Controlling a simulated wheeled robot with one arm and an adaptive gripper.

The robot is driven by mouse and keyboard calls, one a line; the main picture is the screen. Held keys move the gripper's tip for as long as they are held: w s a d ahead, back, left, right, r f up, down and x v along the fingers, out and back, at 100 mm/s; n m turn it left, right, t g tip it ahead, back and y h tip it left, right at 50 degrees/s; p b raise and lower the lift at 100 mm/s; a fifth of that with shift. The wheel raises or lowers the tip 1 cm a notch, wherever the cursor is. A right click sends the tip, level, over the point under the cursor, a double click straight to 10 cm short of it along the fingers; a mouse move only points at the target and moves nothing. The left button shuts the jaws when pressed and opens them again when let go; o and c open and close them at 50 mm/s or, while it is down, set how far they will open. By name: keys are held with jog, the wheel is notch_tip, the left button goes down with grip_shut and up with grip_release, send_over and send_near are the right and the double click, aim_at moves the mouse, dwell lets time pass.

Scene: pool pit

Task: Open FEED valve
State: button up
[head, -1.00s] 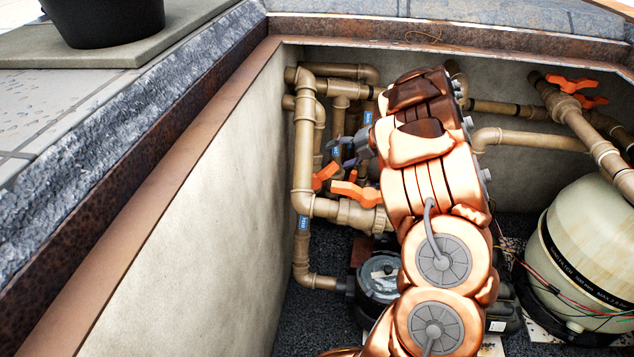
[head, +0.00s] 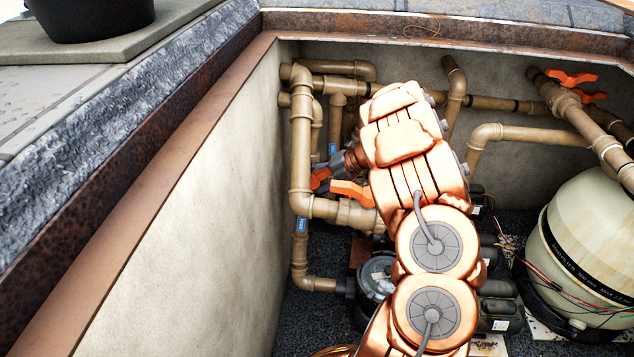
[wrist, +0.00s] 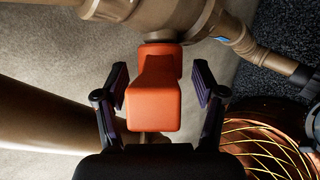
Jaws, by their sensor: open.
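In the wrist view an orange valve handle (wrist: 154,98) stands out from a tan pipe fitting (wrist: 180,15). My gripper (wrist: 160,85) is open, with one dark finger pad on each side of this handle and a gap showing on both sides. In the head view an orange handle (head: 320,178) is partly covered by my grey gripper end, and a second orange handle (head: 350,192) sits just to its right. Blue labels are on the pipes (head: 303,224), but I cannot read them, so I cannot tell which handle is FEED.
The concrete pit wall (head: 190,190) is close on the left. Tan pipes (head: 300,140) run beside my gripper. A pump (head: 375,275) sits below, a filter tank (head: 590,250) stands right, and more orange handles (head: 570,78) are at the back right.

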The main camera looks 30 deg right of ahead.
grip_shut()
dwell(0.7)
